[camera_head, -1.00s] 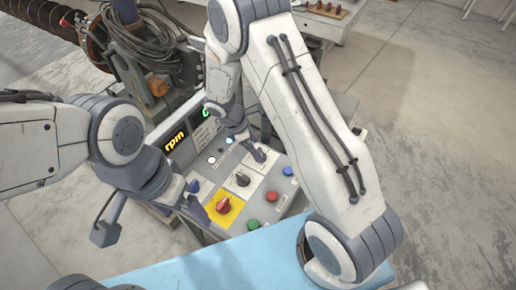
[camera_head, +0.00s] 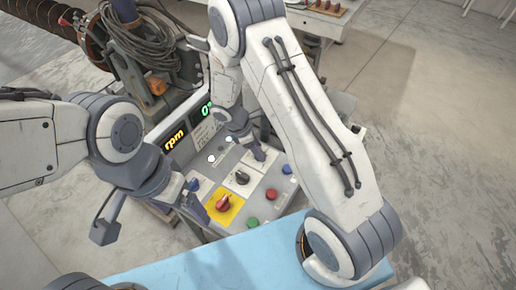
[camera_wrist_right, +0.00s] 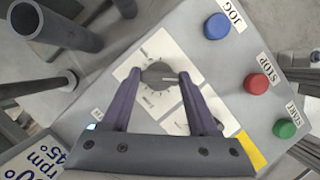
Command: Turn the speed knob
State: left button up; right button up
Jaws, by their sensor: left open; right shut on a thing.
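In the right wrist view, a round dark grey knob (camera_wrist_right: 158,75) with a light pointer line sits on a white plate with a printed scale. The pointer points right in that view. My right gripper (camera_wrist_right: 160,74) is shut on this knob, one purple finger on each side. In the head view my right gripper (camera_head: 255,152) reaches down to the panel and hides most of this knob. My left gripper (camera_head: 150,219) is open and empty, to the left of the panel's yellow plate.
The control panel (camera_head: 255,198) also carries a black knob (camera_head: 242,177), a red knob (camera_head: 223,202) on a yellow plate and coloured buttons. An "rpm" display (camera_head: 174,140) and a green readout (camera_head: 207,109) stand behind. A cable coil (camera_head: 148,45) hangs at the back.

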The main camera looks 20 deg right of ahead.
jog(key=shift+m+g, duration=0.4)
jog(key=shift+m, duration=0.6)
jog(key=m, duration=0.2)
jog(key=shift+w+m+g+y, duration=0.15)
jog(key=shift+m+g+y, duration=0.15)
jog(key=shift+g, duration=0.1)
jog(key=m, duration=0.2)
jog(key=m+g+y, duration=0.1)
jog(key=m, duration=0.2)
jog(key=shift+d+m+g+y+b, duration=0.15)
jog(key=shift+m+g+y+b, duration=0.15)
jog(key=o, duration=1.4)
jog(key=shift+w, duration=0.1)
